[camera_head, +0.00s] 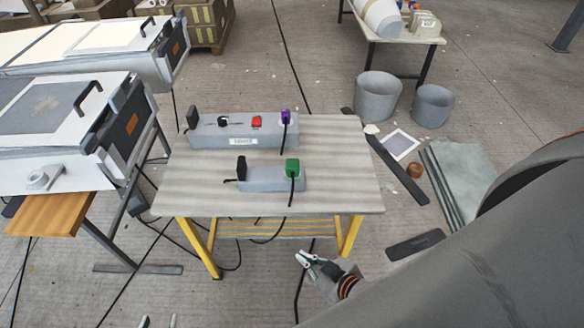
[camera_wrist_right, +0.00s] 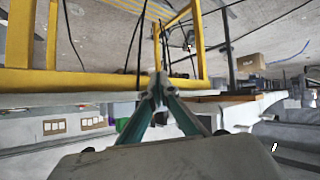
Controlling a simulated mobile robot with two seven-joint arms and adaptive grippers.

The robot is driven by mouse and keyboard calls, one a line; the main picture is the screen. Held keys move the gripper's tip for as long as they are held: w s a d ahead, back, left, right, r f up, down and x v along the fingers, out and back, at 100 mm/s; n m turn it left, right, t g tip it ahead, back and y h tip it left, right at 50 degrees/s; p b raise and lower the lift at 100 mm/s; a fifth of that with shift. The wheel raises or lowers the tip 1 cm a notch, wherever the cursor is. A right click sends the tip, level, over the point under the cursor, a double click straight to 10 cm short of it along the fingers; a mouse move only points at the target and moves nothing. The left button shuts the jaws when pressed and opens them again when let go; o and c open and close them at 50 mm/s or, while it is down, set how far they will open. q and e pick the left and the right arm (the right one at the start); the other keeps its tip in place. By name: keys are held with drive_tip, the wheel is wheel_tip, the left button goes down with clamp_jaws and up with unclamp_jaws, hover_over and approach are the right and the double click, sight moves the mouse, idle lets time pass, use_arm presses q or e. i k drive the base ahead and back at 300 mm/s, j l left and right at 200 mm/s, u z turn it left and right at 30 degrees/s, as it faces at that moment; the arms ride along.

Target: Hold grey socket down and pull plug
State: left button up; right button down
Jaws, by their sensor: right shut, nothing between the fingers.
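Two grey socket blocks lie on the table (camera_head: 175,185). The longer rear socket block (camera_head: 215,138) carries a black plug (camera_head: 192,117), a red piece (camera_head: 257,121) and a purple plug (camera_head: 286,116). The shorter front socket block (camera_head: 262,181) has a black plug (camera_head: 241,167) at its left end and a green plug (camera_head: 292,167) with a dark cable at its right end. My right gripper (camera_head: 305,257) is shut and empty, in front of and below the table edge; its fingertips meet in the wrist view (camera_wrist_right: 158,95). My left gripper (camera_head: 159,321) shows only two separated fingertips at the bottom edge.
Yellow table legs (camera_head: 200,248) and hanging cables are close to my right gripper. Panelled moulds (camera_head: 60,120) on stands are at left. Grey buckets (camera_head: 377,97), sheets (camera_head: 455,175) and a dark strip (camera_head: 415,244) lie on the floor at right. The table front is bare.

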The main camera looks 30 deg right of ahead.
sight(292, 165)
drive_tip(key=i+j+z, duration=0.1)
drive_tip(key=z, duration=0.3)
drive_tip(key=j+z, duration=0.2)
drive_tip(key=z, duration=0.25)
drive_tip(key=i, duration=0.05)
